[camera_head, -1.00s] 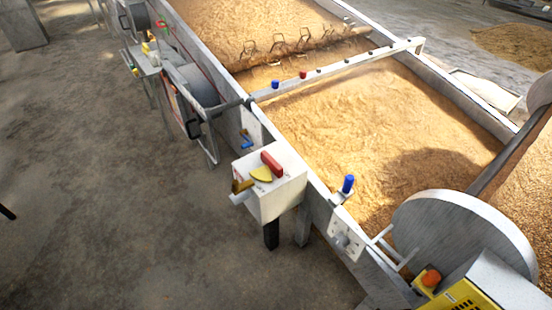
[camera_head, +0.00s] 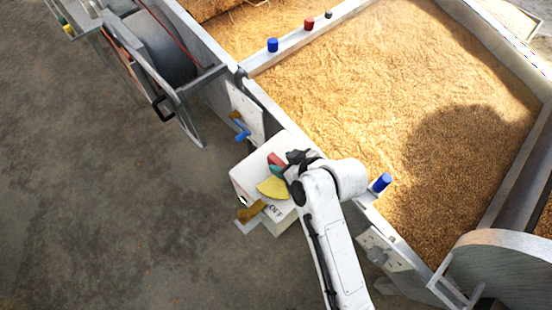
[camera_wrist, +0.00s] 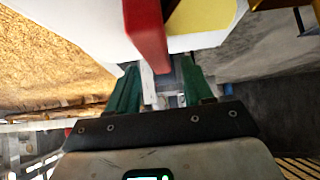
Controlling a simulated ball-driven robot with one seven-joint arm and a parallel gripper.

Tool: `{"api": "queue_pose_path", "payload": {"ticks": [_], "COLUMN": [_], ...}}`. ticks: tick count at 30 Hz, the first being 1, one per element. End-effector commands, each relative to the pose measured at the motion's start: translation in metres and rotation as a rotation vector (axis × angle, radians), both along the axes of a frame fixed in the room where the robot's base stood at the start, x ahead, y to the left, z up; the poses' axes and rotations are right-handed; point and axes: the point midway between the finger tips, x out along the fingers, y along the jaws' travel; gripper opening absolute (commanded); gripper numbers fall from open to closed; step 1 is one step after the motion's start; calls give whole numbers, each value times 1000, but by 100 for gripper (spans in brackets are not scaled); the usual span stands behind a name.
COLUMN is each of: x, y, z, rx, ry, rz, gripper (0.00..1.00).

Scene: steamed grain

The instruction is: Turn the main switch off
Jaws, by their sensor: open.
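The main switch is a red handle (camera_head: 275,158) on top of a white box (camera_head: 247,178) at the wall of the grain bed. A yellow sector plate (camera_head: 271,188) lies beside the handle, with dark lettering on the box near it. My gripper (camera_head: 282,170) is at the handle, and my arm hides part of the box and handle.
A brown-yellow lever (camera_head: 251,212) sticks out from the box's front. A blue handle (camera_head: 241,134) is on the wall behind, and a blue knob (camera_head: 382,182) stands right of my arm. Grey floor (camera_head: 90,210) at left is clear.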

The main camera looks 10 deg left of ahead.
Motion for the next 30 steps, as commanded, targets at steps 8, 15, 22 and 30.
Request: {"api": "queue_pose_path", "payload": {"ticks": [8, 15, 22, 30], "x": [18, 22, 22, 22], "y": [23, 28, 28, 28], "z": [-29, -36, -36, -36], "rx": [-1, -1, -1, -1], "ry": [0, 1, 1, 1], "rz": [1, -1, -1, -1], "gripper": [51, 51, 49, 23]}}
